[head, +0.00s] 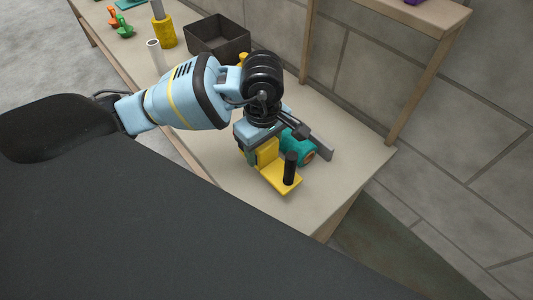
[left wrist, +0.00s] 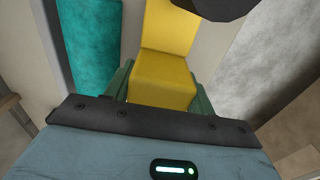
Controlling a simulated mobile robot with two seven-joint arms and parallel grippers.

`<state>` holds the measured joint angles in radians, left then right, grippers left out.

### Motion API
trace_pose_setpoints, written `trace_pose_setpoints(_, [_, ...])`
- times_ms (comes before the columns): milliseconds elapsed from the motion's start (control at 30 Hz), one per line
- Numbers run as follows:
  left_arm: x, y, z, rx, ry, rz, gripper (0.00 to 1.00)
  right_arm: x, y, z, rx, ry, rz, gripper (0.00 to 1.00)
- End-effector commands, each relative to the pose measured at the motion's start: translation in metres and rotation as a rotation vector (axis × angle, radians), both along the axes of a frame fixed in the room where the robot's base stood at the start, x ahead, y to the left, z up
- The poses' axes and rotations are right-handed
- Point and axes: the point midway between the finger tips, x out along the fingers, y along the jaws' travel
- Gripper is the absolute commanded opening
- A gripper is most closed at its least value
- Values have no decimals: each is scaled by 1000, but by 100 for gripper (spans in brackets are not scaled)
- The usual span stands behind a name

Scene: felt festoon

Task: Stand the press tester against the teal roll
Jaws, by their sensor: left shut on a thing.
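The press tester (head: 281,180) is a yellow L-shaped piece with an upright black cylinder near its outer end. My left gripper (head: 259,155) is shut on its yellow block, above the front right end of the table. The left wrist view shows the yellow block (left wrist: 165,75) between the green fingers (left wrist: 162,92). The teal roll (head: 298,148), with an orange-brown end, lies right behind the tester, and its teal side fills the left of the wrist view (left wrist: 88,45). I cannot tell whether tester and roll touch. My right gripper is not in view.
A grey bar (head: 322,147) lies behind the roll. A dark open box (head: 240,44), a white tube (head: 156,54), a yellow cylinder (head: 165,34) and green and orange items (head: 123,28) stand farther along the table. The right table corner (head: 350,165) is clear.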

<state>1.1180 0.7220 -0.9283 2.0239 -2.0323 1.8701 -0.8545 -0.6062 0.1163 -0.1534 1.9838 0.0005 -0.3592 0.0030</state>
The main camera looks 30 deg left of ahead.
Motion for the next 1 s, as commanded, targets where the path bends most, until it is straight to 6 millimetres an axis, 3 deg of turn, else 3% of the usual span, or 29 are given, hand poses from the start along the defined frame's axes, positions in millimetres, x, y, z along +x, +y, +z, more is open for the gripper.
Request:
trace_pose_setpoints(300, [9, -5, 0, -2, -2, 1, 26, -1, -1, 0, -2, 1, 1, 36])
trace_pose_setpoints(567, [9, -5, -33, -1, 0, 0, 26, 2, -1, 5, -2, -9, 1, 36])
trace_pose_setpoints(967, [9, -5, -40, 0, 0, 0, 26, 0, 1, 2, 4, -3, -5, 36])
trace_pose_setpoints(1000, [9, -5, -40, 0, 0, 0, 57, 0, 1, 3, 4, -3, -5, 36])
